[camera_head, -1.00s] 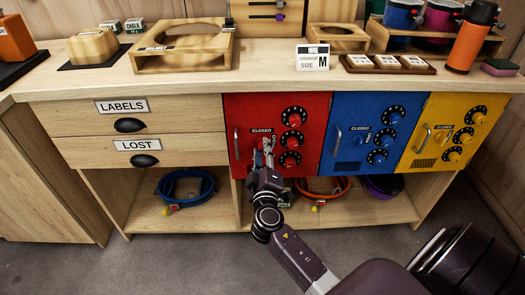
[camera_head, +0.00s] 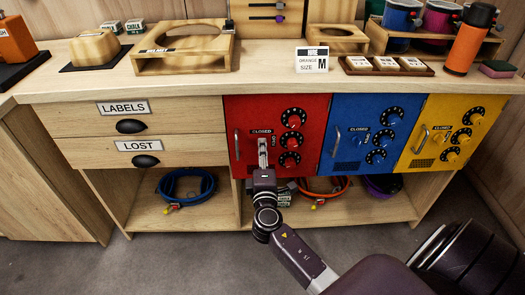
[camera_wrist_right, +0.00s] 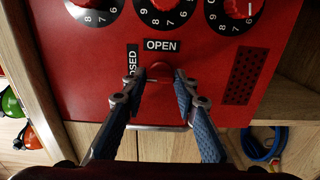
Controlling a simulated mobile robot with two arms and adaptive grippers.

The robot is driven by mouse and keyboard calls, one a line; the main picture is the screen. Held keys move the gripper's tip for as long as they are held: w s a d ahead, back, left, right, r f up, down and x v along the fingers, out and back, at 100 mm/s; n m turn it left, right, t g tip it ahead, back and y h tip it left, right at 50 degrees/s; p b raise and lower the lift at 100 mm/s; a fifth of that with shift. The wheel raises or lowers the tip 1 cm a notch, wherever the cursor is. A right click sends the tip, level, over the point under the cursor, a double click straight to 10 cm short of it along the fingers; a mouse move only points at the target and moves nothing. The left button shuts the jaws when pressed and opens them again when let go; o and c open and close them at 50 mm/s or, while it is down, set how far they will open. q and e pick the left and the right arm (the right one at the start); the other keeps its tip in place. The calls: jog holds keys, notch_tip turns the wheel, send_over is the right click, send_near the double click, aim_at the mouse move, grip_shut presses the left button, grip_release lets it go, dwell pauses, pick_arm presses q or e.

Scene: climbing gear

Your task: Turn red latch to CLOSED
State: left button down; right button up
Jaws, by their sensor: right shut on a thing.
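The red cabinet door (camera_head: 245,115) carries a CLOSED label above the latch and an OPEN label turned sideways to the latch's right in the head view. In the right wrist view, the red latch (camera_wrist_right: 160,72) sits between my fingertips, just below the OPEN label (camera_wrist_right: 160,45), with the CLOSED label (camera_wrist_right: 132,62) to its left. My right gripper (camera_head: 263,146) is at the door; it also shows in the right wrist view (camera_wrist_right: 159,80), shut on the latch. The fingers cover the latch in the head view, and its exact turn is unclear. My left gripper is out of view.
Dials (camera_head: 293,117) sit to the right of the latch and a handle (camera_head: 237,145) to its left. Blue (camera_head: 340,105) and yellow (camera_head: 425,110) doors stand to the right. Drawers (camera_head: 185,120) are on the left. Coiled ropes (camera_head: 186,187) lie on the shelf below.

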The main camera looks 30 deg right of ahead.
jog(key=shift+f, duration=0.1)
dwell(0.3)
jog(key=o, duration=1.2)
jog(key=shift+c, duration=0.2)
jog(key=v, duration=1.2)
jog(key=shift+s, duration=0.15)
